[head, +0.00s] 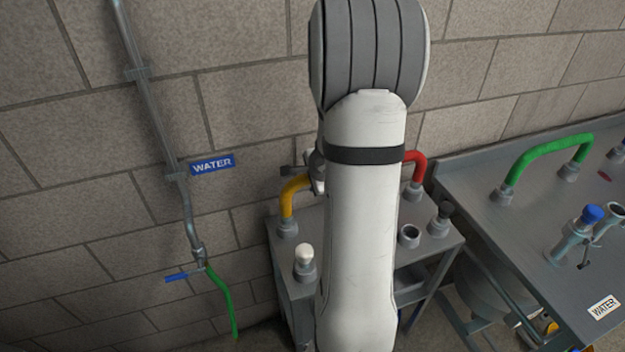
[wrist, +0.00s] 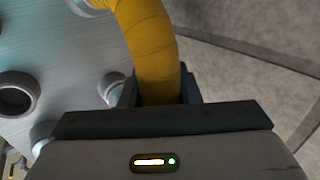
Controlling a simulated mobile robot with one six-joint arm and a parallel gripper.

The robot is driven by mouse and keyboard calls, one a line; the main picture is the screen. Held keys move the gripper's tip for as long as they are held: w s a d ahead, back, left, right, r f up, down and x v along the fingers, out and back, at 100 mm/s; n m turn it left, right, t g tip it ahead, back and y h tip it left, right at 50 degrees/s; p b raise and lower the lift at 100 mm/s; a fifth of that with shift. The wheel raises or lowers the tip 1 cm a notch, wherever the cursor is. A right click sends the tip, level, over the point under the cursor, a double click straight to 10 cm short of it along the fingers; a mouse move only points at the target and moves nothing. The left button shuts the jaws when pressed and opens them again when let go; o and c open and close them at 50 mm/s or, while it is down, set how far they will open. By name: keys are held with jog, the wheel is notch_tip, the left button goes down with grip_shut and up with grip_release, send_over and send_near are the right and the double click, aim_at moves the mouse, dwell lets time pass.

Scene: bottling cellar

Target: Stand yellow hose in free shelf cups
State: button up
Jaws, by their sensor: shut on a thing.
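The yellow hose (head: 293,193) is a bent piece over the small grey shelf (head: 345,225), left of my arm in the head view. Its visible end has a grey fitting at a shelf cup (head: 287,228); I cannot tell whether it is seated. My gripper (head: 313,172), mostly hidden behind my arm, is shut on the hose. In the wrist view the hose (wrist: 148,40) curves up and left from between the jaws (wrist: 160,92). Its other end is hidden. An open, empty cup (head: 409,236) stands on the shelf, right of my arm; an open cup also shows in the wrist view (wrist: 17,94).
A red hose (head: 416,165) stands at the shelf's back right. A white-capped fitting (head: 303,258) and a grey-capped one (head: 440,218) also stand on it. A metal bench (head: 530,240) with a green hose (head: 545,152) is to the right. A wall water pipe (head: 165,125) is left.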

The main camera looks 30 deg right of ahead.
jog(key=shift+f, duration=0.1)
dwell(0.3)
jog(key=o, duration=1.1)
jog(key=shift+o, duration=0.2)
jog(key=p+v, duration=0.3)
jog(key=v, duration=0.5)
jog(key=shift+f, duration=0.1)
